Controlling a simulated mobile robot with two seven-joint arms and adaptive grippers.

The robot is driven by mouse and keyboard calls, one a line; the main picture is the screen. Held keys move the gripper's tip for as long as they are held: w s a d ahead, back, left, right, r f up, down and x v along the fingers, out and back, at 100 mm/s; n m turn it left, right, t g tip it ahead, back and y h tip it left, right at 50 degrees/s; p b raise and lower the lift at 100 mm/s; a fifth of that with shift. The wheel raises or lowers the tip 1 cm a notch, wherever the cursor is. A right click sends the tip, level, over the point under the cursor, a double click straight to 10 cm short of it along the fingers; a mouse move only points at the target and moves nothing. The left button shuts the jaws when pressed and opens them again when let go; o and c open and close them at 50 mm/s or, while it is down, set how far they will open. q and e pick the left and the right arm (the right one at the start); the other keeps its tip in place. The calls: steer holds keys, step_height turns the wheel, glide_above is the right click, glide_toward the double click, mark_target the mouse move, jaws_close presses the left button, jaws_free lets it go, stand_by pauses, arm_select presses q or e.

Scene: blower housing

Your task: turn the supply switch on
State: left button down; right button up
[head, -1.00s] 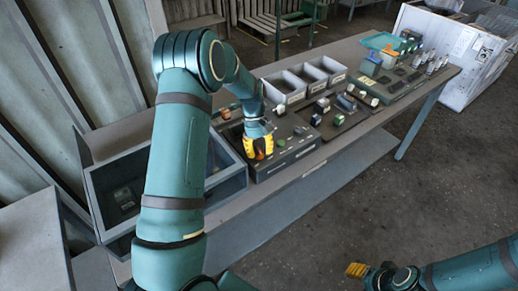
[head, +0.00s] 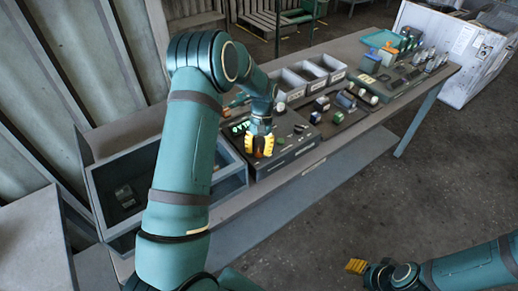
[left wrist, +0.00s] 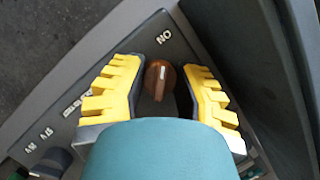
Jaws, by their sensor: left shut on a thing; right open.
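The supply switch looks like a round brown-orange knob (left wrist: 160,78) with a white line on its face, on a grey panel (left wrist: 100,62). In the left wrist view the line points roughly up the picture; an ON label (left wrist: 164,37) reads upside down beyond the knob. My left gripper (head: 263,147) is over the front part of the dark control box (head: 290,152). Its yellow fingers (left wrist: 160,88) are on either side of the knob, shut on it; the exact contact is partly hidden. My right gripper (head: 356,266) is open and empty, low over the floor at the lower right.
Green lit marks (head: 239,127) show on the control box. An open grey-framed bin (head: 122,190) stands left of it. Grey trays (head: 305,72) stand behind, and a board with small parts (head: 340,112) lies to the right. The floor in front of the bench is clear.

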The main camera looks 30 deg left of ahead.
arm_select(q)
steer(key=shift+s+f, duration=0.15)
steer(key=c, duration=0.6)
jaws_free()
steer(key=shift+c, duration=0.2)
steer(key=shift+w+a+r, duration=0.1)
steer(key=shift+w+r, duration=0.2)
steer(key=shift+r, duration=0.3)
steer(key=v, duration=1)
steer(key=shift+w+r, duration=0.2)
steer(key=shift+r, duration=0.15)
